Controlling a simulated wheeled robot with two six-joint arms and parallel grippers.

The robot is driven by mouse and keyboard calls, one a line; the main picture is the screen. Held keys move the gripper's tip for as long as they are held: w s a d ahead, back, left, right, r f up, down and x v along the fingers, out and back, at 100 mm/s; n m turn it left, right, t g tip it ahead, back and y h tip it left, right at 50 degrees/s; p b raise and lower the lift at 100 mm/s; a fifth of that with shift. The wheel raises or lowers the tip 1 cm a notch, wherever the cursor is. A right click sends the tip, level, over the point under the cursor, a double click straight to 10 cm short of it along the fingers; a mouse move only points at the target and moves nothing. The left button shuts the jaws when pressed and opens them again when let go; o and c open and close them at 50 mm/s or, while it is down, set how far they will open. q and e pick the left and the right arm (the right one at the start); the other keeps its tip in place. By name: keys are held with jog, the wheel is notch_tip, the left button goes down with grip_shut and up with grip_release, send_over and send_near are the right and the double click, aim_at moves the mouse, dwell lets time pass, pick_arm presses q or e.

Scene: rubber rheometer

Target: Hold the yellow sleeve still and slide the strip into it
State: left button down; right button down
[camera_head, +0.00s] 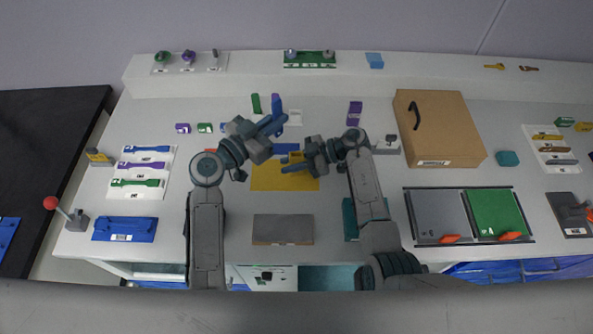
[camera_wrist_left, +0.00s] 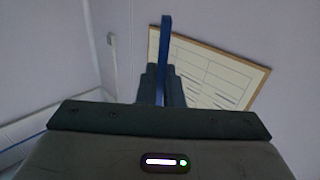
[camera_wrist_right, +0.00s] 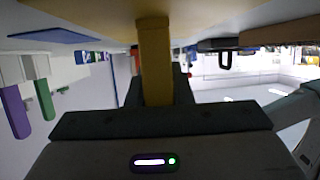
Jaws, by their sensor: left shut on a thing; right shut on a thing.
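My left gripper (camera_head: 272,126) is shut on a blue strip (camera_wrist_left: 165,45), which stands up from between the fingertips in the left wrist view. The strip also shows above the fingers in the head view (camera_head: 278,104). My right gripper (camera_head: 296,164) is shut on the yellow sleeve (camera_wrist_right: 155,62), which sticks out from the fingers in the right wrist view. In the head view the right gripper is lower and a little to the right of the left one. Strip and sleeve look apart, the strip higher in the picture. The sleeve's opening cannot be made out.
A yellow mat (camera_head: 268,181) lies under the grippers, with a grey-brown block (camera_head: 283,229) in front of it. A cardboard box (camera_head: 447,132) stands to the right. Green (camera_head: 256,104) and purple (camera_head: 354,112) pieces stand behind. A rack with coloured strips (camera_head: 120,189) lies left.

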pick_arm(q)
jog(key=d+r+m+g+h, duration=0.3)
jog(key=d+r+g, duration=0.1)
notch_tip(320, 180, down, 10)
jog(key=shift+w+m+g, duration=0.3)
jog(key=shift+f, duration=0.2)
jog(key=shift+f, duration=0.45)
jog(key=c, duration=1.6)
grip_release()
